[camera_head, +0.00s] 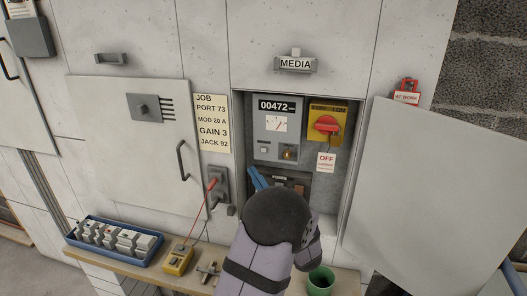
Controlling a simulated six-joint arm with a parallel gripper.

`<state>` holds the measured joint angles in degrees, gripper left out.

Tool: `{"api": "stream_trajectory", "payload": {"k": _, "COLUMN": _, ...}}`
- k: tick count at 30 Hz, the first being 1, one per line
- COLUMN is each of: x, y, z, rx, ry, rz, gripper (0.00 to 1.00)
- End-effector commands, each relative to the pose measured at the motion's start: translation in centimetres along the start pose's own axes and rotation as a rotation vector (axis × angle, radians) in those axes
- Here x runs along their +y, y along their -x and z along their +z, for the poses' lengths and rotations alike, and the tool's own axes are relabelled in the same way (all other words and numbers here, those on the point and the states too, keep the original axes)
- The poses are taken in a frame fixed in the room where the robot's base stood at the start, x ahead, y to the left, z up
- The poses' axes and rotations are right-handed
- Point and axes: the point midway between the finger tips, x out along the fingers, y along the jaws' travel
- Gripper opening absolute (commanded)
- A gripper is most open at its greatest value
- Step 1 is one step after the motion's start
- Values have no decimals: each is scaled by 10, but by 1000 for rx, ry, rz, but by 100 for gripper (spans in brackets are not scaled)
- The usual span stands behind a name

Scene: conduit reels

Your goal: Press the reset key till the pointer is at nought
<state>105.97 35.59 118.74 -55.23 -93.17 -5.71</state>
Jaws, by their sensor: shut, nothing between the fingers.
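The grey meter unit (262,106) sits inside the open cabinet, its counter reading 00472. Below the counter is a white dial (276,124) with a thin red pointer, slanted; its scale is too small to read. A small pale key (263,149) is at the unit's lower left, probably the reset key; its label is not legible. A brass-coloured round part (288,154) is to its right. My gripper (257,177) shows as blue fingers beyond my dark round wrist, just below the meter unit. It is shut and empty, apart from the key as far as I can see.
A yellow switch with a red handle (326,124) and a hanging OFF tag (326,162) are right of the meter. Open doors flank the cabinet. The shelf below holds a blue tray (72,240), a yellow meter with leads (178,261) and a green cup (321,281).

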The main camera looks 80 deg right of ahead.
Motion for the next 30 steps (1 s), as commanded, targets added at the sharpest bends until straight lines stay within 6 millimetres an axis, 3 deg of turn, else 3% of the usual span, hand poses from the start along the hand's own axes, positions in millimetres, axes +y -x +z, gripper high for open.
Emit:
{"api": "stream_trajectory", "payload": {"k": 11, "x": 6, "y": -9, "z": 6, "rx": 0, "ry": 0, "rz": -1, "gripper": 0}}
{"api": "stream_trajectory", "payload": {"k": 30, "x": 39, "y": -54, "z": 42, "rx": -1, "ry": 0, "rz": 0, "gripper": 0}}
